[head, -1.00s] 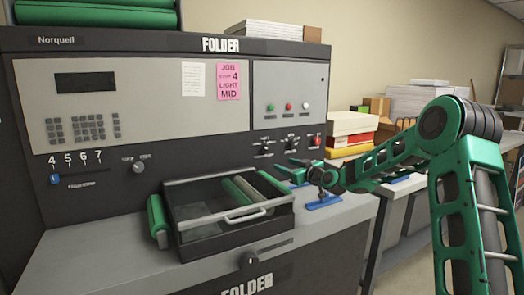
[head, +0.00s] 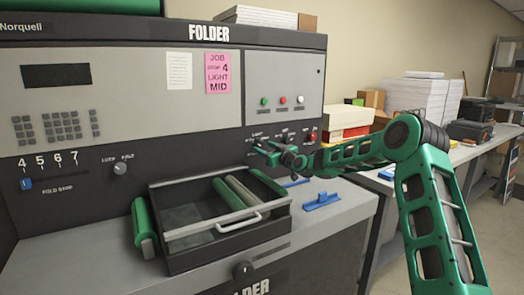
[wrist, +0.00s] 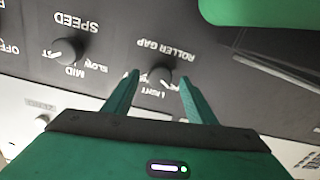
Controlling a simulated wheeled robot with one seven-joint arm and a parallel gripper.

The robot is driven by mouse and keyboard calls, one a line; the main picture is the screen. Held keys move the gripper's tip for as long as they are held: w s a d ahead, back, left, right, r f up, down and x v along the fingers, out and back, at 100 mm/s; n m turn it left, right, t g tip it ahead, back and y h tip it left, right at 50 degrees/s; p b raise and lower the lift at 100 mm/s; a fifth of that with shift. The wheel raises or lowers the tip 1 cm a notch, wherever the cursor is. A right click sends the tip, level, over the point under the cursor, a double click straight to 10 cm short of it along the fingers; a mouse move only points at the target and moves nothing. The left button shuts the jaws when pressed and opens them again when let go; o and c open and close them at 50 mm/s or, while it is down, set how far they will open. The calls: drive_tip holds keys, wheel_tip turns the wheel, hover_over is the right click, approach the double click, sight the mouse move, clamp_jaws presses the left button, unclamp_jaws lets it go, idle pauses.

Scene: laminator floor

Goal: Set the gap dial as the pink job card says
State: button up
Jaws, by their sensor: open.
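The pink job card (head: 217,73) on the folder's front reads JOB, STOP 4, LIGHT, MID. The gap dial (wrist: 160,77) is a dark round knob labelled ROLLER GAP, upside down in the wrist view. A LIGHT label shows near it; its other marks are partly hidden or too small. My gripper (wrist: 158,76) is open, with one finger on each side of the knob; I cannot tell whether they touch it. In the head view my gripper (head: 262,150) is at the lower right of the folder's panel and hides much of the dial.
A SPEED dial (wrist: 68,50) sits beside the gap dial. The blue fold stop slider (head: 26,184) stands under 4. A dark tray (head: 172,250) with rollers and a blue piece (head: 322,202) are below. A red button (head: 311,136) is right of the dials.

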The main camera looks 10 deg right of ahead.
drive_tip(key=shift+x, duration=1)
drive_tip(key=c, duration=1)
drive_tip(key=shift+c, duration=0.2)
drive_tip(key=shift+m, duration=0.4)
drive_tip(key=m, duration=0.4)
drive_tip(key=shift+d+m, duration=0.1)
drive_tip(key=shift+m, duration=0.3)
drive_tip(key=m, duration=0.3)
drive_tip(key=shift+f+m, duration=0.1)
drive_tip(key=shift+m, duration=0.2)
drive_tip(key=shift+d+m, duration=0.1)
drive_tip(key=shift+m, duration=1.2)
drive_tip(key=shift+f, duration=0.1)
